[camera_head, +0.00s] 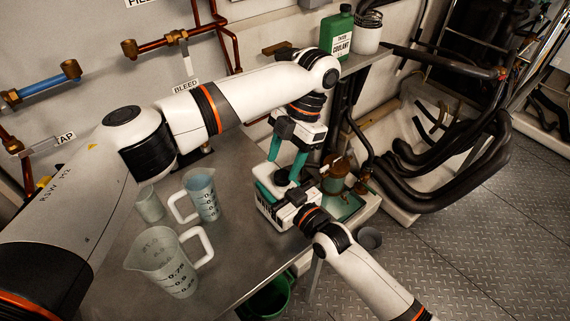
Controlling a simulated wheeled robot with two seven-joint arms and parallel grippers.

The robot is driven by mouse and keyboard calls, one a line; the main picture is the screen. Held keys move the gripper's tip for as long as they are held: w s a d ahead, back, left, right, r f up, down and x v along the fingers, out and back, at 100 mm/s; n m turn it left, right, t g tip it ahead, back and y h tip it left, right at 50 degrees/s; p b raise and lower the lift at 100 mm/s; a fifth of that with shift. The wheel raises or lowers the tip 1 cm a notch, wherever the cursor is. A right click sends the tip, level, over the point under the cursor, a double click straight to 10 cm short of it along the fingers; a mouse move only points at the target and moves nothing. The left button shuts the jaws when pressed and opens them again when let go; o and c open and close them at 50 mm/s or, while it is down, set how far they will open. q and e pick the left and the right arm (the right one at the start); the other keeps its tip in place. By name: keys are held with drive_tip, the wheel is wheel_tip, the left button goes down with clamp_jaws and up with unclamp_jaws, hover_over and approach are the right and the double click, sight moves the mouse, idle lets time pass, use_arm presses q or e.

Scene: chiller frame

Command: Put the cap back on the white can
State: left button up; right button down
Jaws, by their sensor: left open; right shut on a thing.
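The white can (268,212), with dark lettering on its side, stands near the right edge of the metal table. My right gripper (272,192) reaches in from the lower right and is shut on the can's upper part. My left gripper (287,160) points down just above the can, its teal fingers apart. A dark round piece (283,177) shows at the can's top between these fingers; I cannot tell whether it is the cap or the can's mouth. The grippers hide part of the can's top.
A large measuring jug (168,264), a smaller jug with bluish liquid (202,196) and a clear beaker (149,205) stand left on the table. A green coolant bottle (336,32) and a glass jar (367,32) stand on the shelf behind. A green bucket (270,298) is below the table edge.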

use_arm(q)
drive_tip(key=shift+r, duration=0.9)
drive_tip(key=shift+c, duration=0.4)
